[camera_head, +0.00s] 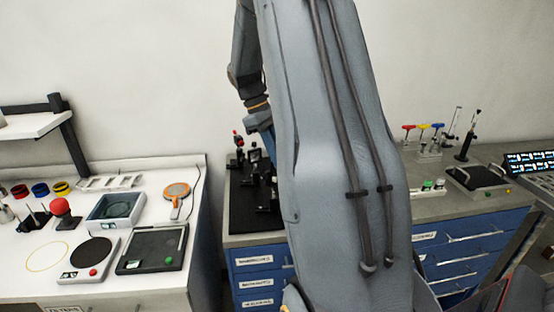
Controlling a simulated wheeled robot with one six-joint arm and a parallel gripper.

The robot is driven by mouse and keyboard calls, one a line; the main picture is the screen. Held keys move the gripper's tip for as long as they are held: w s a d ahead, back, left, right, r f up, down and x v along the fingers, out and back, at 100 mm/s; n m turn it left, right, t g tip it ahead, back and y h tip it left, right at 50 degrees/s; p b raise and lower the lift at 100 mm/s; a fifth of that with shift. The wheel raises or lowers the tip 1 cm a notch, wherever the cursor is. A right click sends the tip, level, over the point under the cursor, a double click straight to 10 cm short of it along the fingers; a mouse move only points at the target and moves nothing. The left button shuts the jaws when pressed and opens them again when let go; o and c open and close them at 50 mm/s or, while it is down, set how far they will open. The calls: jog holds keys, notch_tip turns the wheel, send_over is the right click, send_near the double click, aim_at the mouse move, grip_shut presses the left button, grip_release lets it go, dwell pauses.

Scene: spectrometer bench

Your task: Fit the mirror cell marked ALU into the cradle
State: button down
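My arm's large grey link fills the middle of the view and hides much of the bench behind it. My wrist comes down at its left, above the black board (243,223) on the blue-drawered bench. The fingers of my gripper (264,131) are mostly hidden at the link's edge, so I cannot see whether they are open or hold anything. Several small black optical mounts (254,160) stand on the board below and beside the wrist. I cannot make out an ALU mark, and I cannot tell which mount is the cradle.
The white bench (150,168) at left holds trays, a red-topped knob (60,207), an orange-rimmed round tool (177,190) and a black-topped device (152,247). At right are coloured-handled tools (423,128), a dark platform (478,178) and a lit screen (530,162).

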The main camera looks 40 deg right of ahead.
jog(key=shift+f, duration=0.4)
dwell(0.5)
jog(key=shift+f, duration=0.35)
jog(key=shift+f, duration=0.9)
dwell(0.4)
jog(key=shift+r, duration=0.1)
jog(key=shift+r, duration=1.6)
jog(key=shift+f, duration=0.45)
jog(key=shift+f, duration=0.35)
jog(key=shift+f, duration=0.7)
dwell(1.7)
jog(key=shift+r, duration=1.5)
